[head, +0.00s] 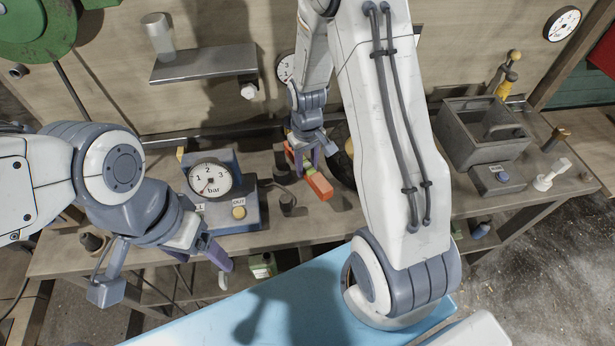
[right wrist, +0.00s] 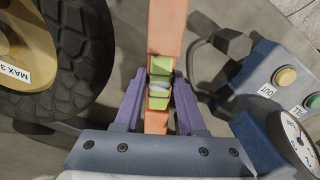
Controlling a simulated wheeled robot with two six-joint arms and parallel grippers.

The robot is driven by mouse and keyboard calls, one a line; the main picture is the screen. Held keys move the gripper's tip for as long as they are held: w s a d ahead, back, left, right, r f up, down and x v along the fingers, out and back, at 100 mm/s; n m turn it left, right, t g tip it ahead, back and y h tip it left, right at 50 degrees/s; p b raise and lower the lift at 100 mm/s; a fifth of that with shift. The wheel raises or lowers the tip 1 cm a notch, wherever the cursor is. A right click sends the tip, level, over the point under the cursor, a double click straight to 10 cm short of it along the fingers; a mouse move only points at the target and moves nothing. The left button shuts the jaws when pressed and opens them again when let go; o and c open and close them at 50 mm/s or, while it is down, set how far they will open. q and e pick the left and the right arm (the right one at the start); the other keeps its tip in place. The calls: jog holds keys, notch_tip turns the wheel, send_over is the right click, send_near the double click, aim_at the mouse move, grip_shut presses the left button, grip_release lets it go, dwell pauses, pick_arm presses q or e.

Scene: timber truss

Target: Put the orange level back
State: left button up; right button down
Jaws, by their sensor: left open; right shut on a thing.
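The orange level (head: 319,186) is a bar with a green section around its vial. In the head view it is over the middle of the workbench (head: 330,222), and I cannot tell whether it touches the top. My right gripper (head: 306,162) is shut on the level at the green section. In the right wrist view the level (right wrist: 166,28) runs up the picture between the purple fingers of that gripper (right wrist: 158,92). My left gripper (head: 222,258) is open and empty at the bench's front edge, left of the level. My right arm hides part of the bench.
A black tyre (right wrist: 75,75) with a yellow hub is close beside the level. A gauge box (head: 240,212) with a button stands to the left. A grey toolbox (head: 455,137) and a small button box (head: 498,182) stand at the right. A wall shelf (head: 205,64) is at the back left.

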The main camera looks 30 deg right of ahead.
aim_at(307, 187)
jog(key=shift+f, duration=3.15)
jog(key=shift+f, duration=0.2)
jog(key=c, duration=0.5)
grip_release()
jog(key=shift+r, duration=0.1)
